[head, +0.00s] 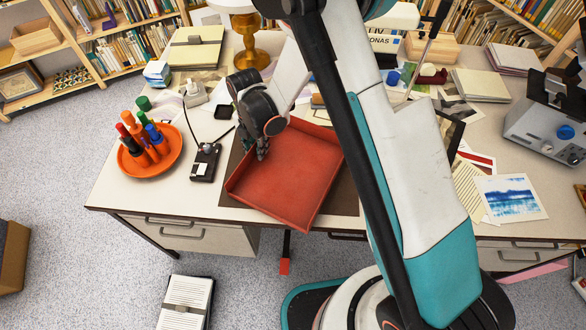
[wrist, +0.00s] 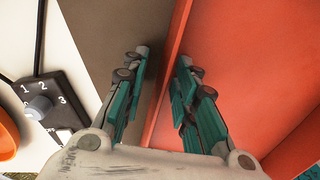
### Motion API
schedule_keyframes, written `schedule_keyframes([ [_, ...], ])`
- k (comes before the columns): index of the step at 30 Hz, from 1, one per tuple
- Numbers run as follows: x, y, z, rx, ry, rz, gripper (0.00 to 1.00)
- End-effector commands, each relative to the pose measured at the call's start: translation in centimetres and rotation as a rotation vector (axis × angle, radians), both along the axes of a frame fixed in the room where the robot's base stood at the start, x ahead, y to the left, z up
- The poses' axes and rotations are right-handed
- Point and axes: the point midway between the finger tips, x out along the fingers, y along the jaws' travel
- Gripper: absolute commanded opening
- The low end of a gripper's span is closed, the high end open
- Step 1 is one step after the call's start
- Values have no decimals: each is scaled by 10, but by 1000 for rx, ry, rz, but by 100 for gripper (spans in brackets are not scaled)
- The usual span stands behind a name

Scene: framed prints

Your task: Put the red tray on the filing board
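The red tray (head: 288,180) is a shallow square tray on the desk, turned askew. It lies over a dark brown board (head: 345,197), which may be the filing board; the board shows on both sides of it. The tray's front corner reaches the desk's front edge. My gripper (head: 262,150) is at the tray's left wall. In the wrist view my gripper (wrist: 162,72) is open, with one finger on each side of the red tray's wall (wrist: 172,75). A gap shows between the left finger and the wall. The brown board (wrist: 115,35) lies beyond the left finger.
An orange dish (head: 150,165) with several markers and a black switch box (head: 205,163) with a cable stand left of the tray. A brass lamp base (head: 250,58) stands behind. My arm hides the desk right of the tray; papers (head: 508,198) lie farther right.

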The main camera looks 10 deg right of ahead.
Motion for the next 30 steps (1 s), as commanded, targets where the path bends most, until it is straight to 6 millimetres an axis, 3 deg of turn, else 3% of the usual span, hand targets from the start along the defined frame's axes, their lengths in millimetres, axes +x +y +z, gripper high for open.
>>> schedule_keyframes([
  [6,0,0,-1,0,0,0,27],
  [10,0,0,0,0,0,0,0],
  [23,0,0,1,0,0,0,0],
  [30,-1,0,18,0,0,0,0],
])
